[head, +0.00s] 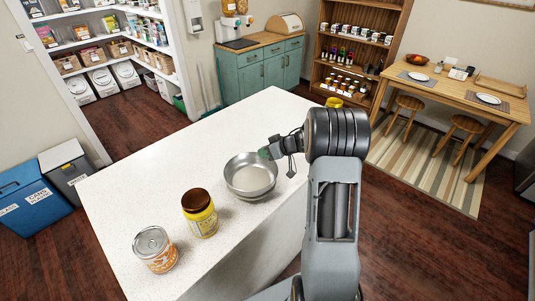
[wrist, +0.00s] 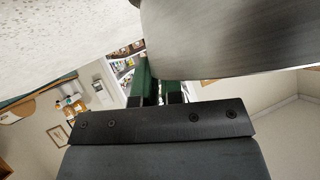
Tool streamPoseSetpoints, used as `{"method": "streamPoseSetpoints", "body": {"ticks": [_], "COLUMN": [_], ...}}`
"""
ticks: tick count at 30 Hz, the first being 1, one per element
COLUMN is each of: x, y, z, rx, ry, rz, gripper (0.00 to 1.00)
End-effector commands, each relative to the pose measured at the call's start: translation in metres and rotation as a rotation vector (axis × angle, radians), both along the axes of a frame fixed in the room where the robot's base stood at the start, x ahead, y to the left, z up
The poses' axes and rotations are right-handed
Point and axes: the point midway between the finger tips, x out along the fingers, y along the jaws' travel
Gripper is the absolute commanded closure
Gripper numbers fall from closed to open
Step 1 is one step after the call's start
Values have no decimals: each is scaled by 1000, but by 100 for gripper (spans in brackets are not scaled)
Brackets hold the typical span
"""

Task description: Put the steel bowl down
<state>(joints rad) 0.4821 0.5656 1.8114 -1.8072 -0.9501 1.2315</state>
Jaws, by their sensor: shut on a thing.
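The steel bowl (head: 248,178) is upright over the white counter (head: 130,190), near its front edge. A shadow shows under its right side; I cannot tell whether it touches the counter or hangs just above. My gripper (head: 267,153) is at the bowl's far right rim and is shut on it. In the wrist view the bowl's grey wall (wrist: 235,35) fills the upper right, and the green fingertips of my gripper (wrist: 156,85) meet its edge. The exact grip on the rim is hidden.
Another yellow item (head: 333,102) shows partly behind my arm. The counter's far left part is clear.

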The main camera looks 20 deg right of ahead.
Motion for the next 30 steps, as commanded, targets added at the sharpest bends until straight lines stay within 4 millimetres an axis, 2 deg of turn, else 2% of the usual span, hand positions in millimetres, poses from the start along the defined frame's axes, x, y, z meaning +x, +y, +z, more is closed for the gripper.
{"method": "streamPoseSetpoints", "body": {"ticks": [3,15,16,23,30], "x": [0,0,0,0,0], "y": [0,0,0,0,0], "z": [-11,-15,-15,-15,-15], "rx": [2,2,-1,-1,-1], "ry": [0,-1,-2,-2,-2], "rz": [-1,-1,0,0,0], "gripper": [100,100,90,68,67]}}
